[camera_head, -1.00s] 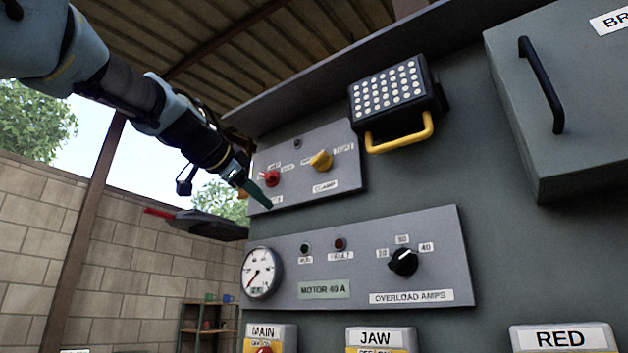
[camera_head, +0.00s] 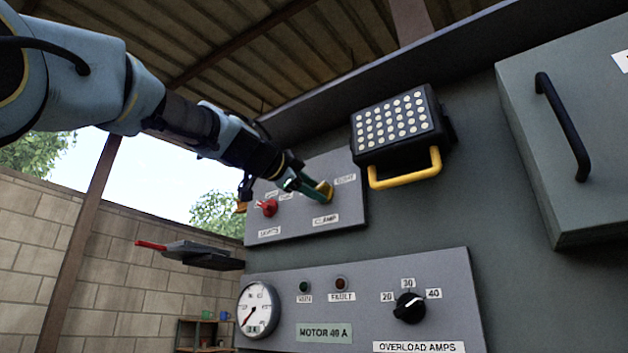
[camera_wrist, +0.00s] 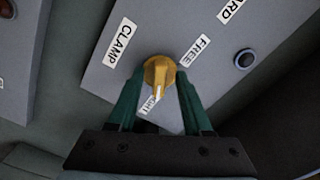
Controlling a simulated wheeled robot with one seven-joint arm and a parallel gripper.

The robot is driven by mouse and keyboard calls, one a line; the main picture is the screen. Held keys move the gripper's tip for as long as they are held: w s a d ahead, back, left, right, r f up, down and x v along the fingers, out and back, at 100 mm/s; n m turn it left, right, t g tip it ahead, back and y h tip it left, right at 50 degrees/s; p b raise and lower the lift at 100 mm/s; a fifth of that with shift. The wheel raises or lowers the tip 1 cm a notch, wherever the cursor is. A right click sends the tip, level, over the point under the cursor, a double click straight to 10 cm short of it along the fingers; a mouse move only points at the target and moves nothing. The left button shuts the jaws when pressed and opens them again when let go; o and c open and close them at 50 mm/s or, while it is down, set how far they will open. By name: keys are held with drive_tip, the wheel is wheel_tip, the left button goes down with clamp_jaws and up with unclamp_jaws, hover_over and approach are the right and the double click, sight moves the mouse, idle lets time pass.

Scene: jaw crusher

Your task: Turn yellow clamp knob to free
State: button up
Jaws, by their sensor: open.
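The yellow clamp knob (camera_wrist: 157,74) sits between the two green fingers of my gripper (camera_wrist: 157,95) in the wrist view, with a gap visible on either side. Its pointer aims toward the bottom of that view, at a label (camera_wrist: 147,104) partly hidden by the knob. The FREE label (camera_wrist: 195,51) lies up and right of the knob, the CLAMP label (camera_wrist: 122,42) up and left. In the head view my gripper (camera_head: 318,189) is at the yellow knob (camera_head: 326,190), which it partly covers. The jaws are open around the knob.
A red knob (camera_head: 268,208) sits left on the same grey panel (camera_head: 290,231). A lamp (camera_head: 392,120) with a yellow handle is just right of the panel. A lower panel carries a gauge (camera_head: 258,310) and a black overload knob (camera_head: 409,308). A large grey box (camera_head: 590,120) stands right.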

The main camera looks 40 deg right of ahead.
drive_tip(key=shift+w+d, duration=0.1)
drive_tip(key=shift+d, duration=0.2)
drive_tip(key=shift+c, duration=0.3)
clamp_jaws()
